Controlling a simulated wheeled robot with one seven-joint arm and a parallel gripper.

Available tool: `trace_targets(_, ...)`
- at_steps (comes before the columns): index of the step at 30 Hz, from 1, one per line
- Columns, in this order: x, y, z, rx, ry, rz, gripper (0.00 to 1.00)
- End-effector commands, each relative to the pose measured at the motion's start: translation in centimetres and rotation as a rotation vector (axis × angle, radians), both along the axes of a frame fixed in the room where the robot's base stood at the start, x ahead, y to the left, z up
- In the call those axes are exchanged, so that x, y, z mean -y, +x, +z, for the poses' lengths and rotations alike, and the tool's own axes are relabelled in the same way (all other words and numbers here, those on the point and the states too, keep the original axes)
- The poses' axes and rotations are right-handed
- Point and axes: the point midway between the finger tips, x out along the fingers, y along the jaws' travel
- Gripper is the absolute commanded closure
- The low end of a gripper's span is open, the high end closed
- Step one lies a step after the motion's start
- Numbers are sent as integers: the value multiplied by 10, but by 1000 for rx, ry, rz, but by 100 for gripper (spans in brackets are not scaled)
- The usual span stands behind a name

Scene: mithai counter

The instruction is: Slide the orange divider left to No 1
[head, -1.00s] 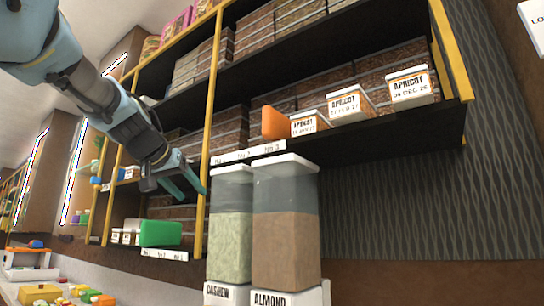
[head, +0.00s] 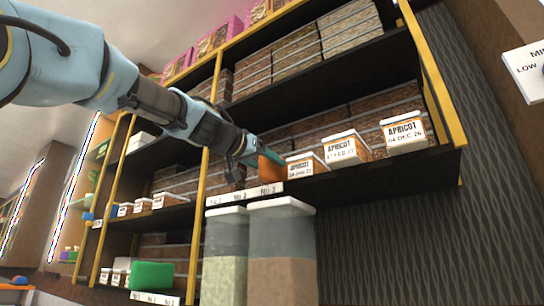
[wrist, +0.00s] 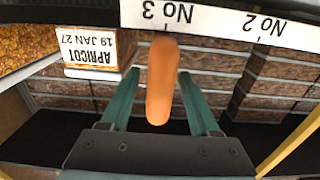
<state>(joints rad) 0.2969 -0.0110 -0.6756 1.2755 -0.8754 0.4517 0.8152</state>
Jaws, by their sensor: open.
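The orange divider (head: 271,169) stands on the shelf at the No 3 mark (head: 268,190), left of the first apricot box. The No 2 mark (head: 240,196) and a small No 1 mark (head: 213,201) lie to its left on the shelf-edge strip. My gripper (head: 262,156) is at the divider. In the wrist view, which is upside down, the divider (wrist: 161,80) stands between the two green fingers of my open gripper (wrist: 160,92), with small gaps showing on both sides. The No 3 label (wrist: 166,13) is at its front end.
Apricot boxes (head: 345,149) stand in a row right of the divider; the nearest (wrist: 90,50) is close to one finger. Brick-like packs fill the shelf behind. A yellow post (head: 205,150) rises left of the marks. Two clear bins (head: 280,240) stand below. A green divider (head: 152,275) is lower left.

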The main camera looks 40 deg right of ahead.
Motion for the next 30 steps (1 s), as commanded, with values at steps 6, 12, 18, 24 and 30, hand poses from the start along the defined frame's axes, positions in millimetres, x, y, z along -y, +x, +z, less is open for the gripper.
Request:
trace_targets(6, 16, 4, 1, 0, 0, -1, 38)
trace_targets(12, 18, 4, -1, 1, 0, 0, 38)
trace_targets(18, 17, 4, -1, 1, 0, 0, 46)
trace_targets(24, 17, 4, -1, 1, 0, 0, 69)
trace_targets(30, 17, 4, -1, 1, 0, 0, 92)
